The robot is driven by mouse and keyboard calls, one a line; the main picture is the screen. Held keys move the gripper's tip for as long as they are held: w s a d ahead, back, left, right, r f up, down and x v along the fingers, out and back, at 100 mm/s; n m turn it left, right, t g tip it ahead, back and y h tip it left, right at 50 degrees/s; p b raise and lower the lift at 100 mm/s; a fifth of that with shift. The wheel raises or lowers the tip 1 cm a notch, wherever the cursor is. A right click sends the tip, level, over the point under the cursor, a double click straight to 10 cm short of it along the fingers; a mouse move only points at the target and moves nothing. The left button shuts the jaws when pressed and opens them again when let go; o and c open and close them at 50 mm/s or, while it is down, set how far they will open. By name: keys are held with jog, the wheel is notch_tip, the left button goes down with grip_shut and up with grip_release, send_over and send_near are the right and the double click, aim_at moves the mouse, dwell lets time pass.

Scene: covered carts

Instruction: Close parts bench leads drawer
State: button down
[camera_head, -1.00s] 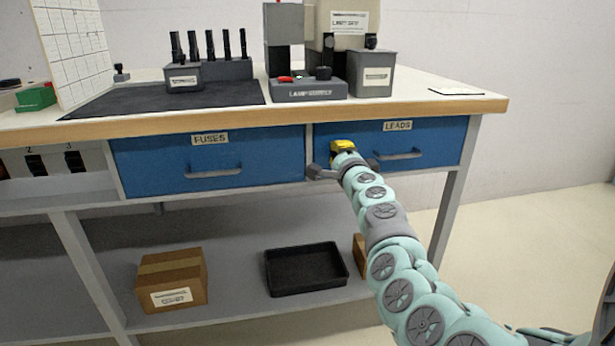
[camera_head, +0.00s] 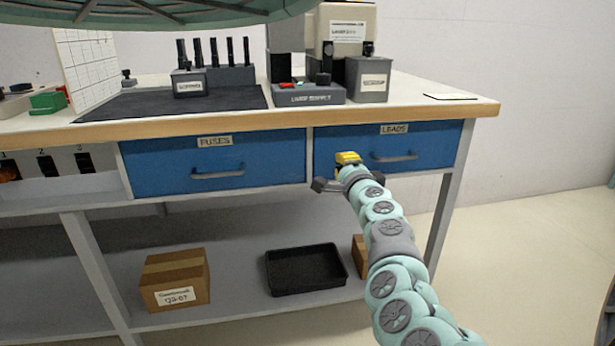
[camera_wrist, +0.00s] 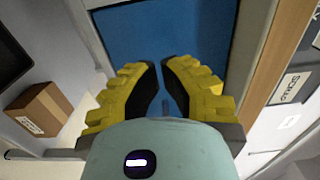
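The leads drawer (camera_head: 430,147) is the blue right-hand drawer under the bench top, with a LEADS label and a grey bar handle (camera_head: 394,156). In the head view its front looks about level with the fuses drawer beside it; a small gap cannot be judged. My gripper (camera_head: 348,158) is in front of the drawer's left part, left of the handle. In the wrist view, the yellow fingers with black pads (camera_wrist: 161,85) point at a blue front (camera_wrist: 205,38), tips close together with a narrow gap. I cannot tell whether they touch the drawer.
The blue fuses drawer (camera_head: 260,165) is on the left. The bench top (camera_head: 400,112) carries a lamp supply unit (camera_head: 308,96) and a grey box (camera_head: 368,82). A black tray (camera_head: 305,288) and a cardboard box (camera_head: 175,280) sit on the lower shelf. Floor at right is clear.

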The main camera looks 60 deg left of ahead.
jog(key=p+v, duration=0.2)
jog(key=v, duration=0.7)
jog(key=shift+s, duration=0.2)
jog(key=shift+d, duration=0.1)
